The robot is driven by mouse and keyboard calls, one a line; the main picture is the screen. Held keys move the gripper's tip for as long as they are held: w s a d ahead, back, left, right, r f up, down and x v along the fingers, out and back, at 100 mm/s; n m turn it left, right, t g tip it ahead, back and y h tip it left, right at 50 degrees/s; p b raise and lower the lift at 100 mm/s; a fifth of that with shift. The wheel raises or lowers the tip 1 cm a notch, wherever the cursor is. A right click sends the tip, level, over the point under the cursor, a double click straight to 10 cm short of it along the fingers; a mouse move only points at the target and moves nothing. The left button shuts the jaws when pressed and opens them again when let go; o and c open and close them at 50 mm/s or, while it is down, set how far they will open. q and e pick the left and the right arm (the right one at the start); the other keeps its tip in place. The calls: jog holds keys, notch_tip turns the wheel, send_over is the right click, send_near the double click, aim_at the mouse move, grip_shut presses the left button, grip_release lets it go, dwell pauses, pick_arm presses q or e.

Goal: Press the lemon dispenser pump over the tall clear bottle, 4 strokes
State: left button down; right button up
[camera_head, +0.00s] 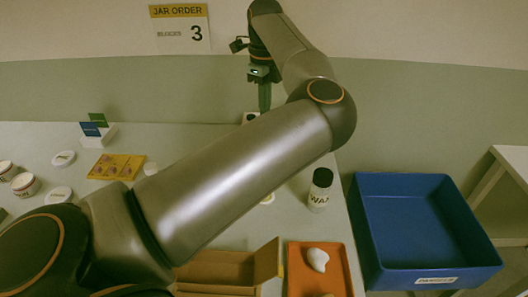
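My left arm comes in from the left and crosses the middle of the view. Its gripper (264,97) points down near the back edge of the table, and I cannot tell whether its fingers are apart. A small white thing with a dark top (250,118) shows just below the gripper, mostly hidden by my arm; I cannot tell what it is. I cannot make out the lemon dispenser or the tall clear bottle; my arm hides much of the table's middle. My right gripper is not in view.
A dark-capped bottle with a "WAX" label (319,190) stands right of my arm. A blue bin (385,230), an orange tray (335,262) with a white lump and an open cardboard box (235,275) lie in front. White jars (25,184) and a yellow card (117,166) lie left.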

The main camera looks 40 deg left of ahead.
pick_arm(q)
jog(key=shift+r+p, duration=1.1)
jog(key=shift+r, duration=0.3)
jog(key=shift+f, duration=0.2)
jog(key=shift+f+b, duration=1.1)
jog(key=shift+f, duration=0.25)
jog(key=shift+r+p, duration=1.15)
jog(key=shift+r, duration=0.4)
